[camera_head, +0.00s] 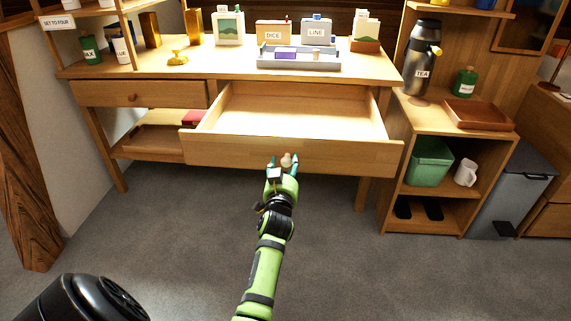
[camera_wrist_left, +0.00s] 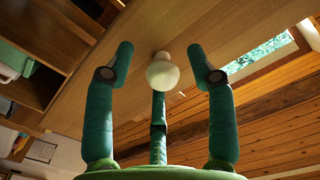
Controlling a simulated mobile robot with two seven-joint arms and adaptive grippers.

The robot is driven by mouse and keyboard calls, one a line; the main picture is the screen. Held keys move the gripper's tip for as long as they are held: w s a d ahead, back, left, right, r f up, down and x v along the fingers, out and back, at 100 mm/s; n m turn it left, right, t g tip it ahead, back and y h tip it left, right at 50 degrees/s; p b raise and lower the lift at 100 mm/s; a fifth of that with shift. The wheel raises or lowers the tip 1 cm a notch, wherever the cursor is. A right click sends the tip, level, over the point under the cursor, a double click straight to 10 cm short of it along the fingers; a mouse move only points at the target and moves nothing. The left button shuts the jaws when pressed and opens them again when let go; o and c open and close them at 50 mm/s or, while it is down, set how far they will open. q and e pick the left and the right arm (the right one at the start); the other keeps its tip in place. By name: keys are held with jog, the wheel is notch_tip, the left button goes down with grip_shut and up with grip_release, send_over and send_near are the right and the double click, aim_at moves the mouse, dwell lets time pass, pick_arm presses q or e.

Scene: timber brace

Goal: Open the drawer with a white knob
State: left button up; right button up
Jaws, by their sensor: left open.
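The drawer (camera_head: 250,153) with the white knob stands pulled out from the wooden desk, and its empty inside shows in the head view. The white knob (camera_head: 287,160) is on its front panel. My left gripper (camera_head: 283,163) is at the knob. In the left wrist view the knob (camera_wrist_left: 162,72) sits between the spread green fingers of the gripper (camera_wrist_left: 162,62), with gaps on both sides. The fingers are open and apart from the knob. My right gripper is in neither view.
A closed drawer with a wooden knob (camera_head: 132,97) is at the left. A grey tray (camera_head: 299,63) and several boxes stand on the desk top. A shelf unit with a green bin (camera_head: 428,163) is at the right. The floor (camera_head: 180,230) in front is clear.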

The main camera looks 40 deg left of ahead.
pick_arm(q)
jog(key=v, duration=0.6)
jog(key=shift+f, duration=0.1)
dwell(0.3)
